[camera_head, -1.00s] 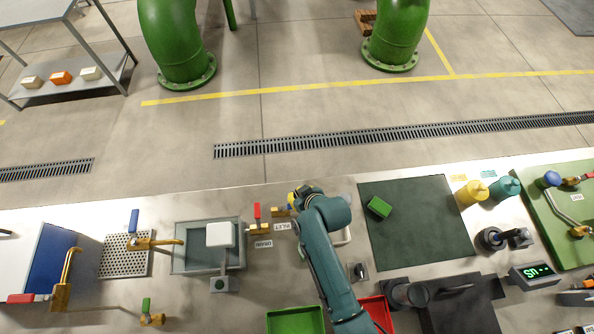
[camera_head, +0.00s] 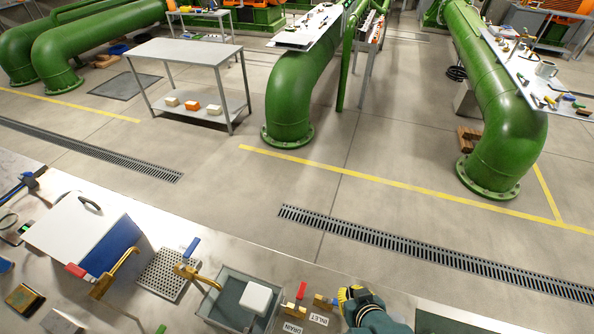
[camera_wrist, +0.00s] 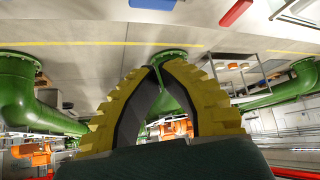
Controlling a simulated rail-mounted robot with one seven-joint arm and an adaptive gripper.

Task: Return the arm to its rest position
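My arm shows only at the bottom edge of the head view, where the yellow and dark end of my gripper (camera_head: 355,294) is over the bench by the inlet label. In the wrist view the yellow fingers of my gripper (camera_wrist: 157,66) lean inward and their tips come together. Nothing shows held between them; a green pipe shows behind the gap. The rest of my arm is out of view.
Close to my gripper are the inlet valve (camera_head: 322,301), the red-handled drain valve (camera_head: 298,301) and the glass tank (camera_head: 222,310) with a white block. A perforated plate (camera_head: 162,275) and a blue-and-white box (camera_head: 84,234) stand further left. Open floor lies beyond the bench.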

